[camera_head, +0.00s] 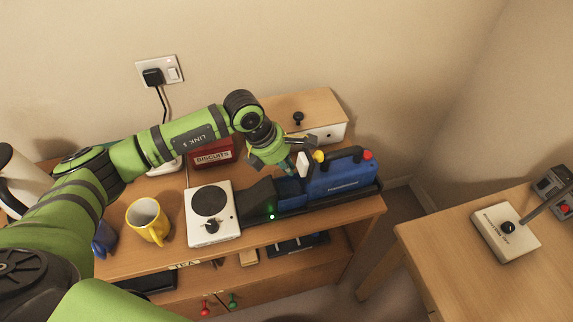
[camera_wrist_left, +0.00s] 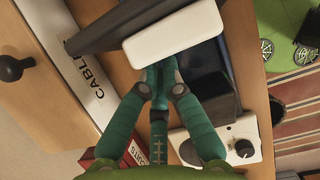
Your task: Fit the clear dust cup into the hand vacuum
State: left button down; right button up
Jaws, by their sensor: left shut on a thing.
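The hand vacuum (camera_head: 342,180) lies on a black tray on the sideboard, with a blue body, black handle, red button and black nozzle at its left. My left gripper (camera_head: 290,166) reaches down over its middle and is shut. In the left wrist view the gripper (camera_wrist_left: 160,70) closes at a white rounded block (camera_wrist_left: 175,32), which seems to be the grip of the dust cup. The dust cup (camera_head: 291,191) looks like a dark bluish see-through box between nozzle and body; it also shows in the left wrist view (camera_wrist_left: 212,75). Its seating is hidden. My right gripper is out of view.
A white hotplate (camera_head: 222,229) stands left of the vacuum, with a yellow mug (camera_head: 148,221) beyond it. A red biscuit tin (camera_head: 213,152) and a white-fronted wooden box (camera_head: 326,134) stand behind. A second table (camera_head: 470,270) is at the right.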

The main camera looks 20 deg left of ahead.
pick_arm(q)
jog(key=shift+f+b, duration=0.3)
jog(key=shift+b, duration=0.15)
dwell(0.5)
jog(key=c, duration=0.9)
grip_release()
jog(key=shift+c, duration=0.2)
jog(key=shift+r, duration=0.1)
notch_tip(320, 180, up, 7)
jog(key=p, duration=0.4)
jog(key=shift+r, duration=0.2)
jog(key=shift+f, duration=0.1)
dwell(0.3)
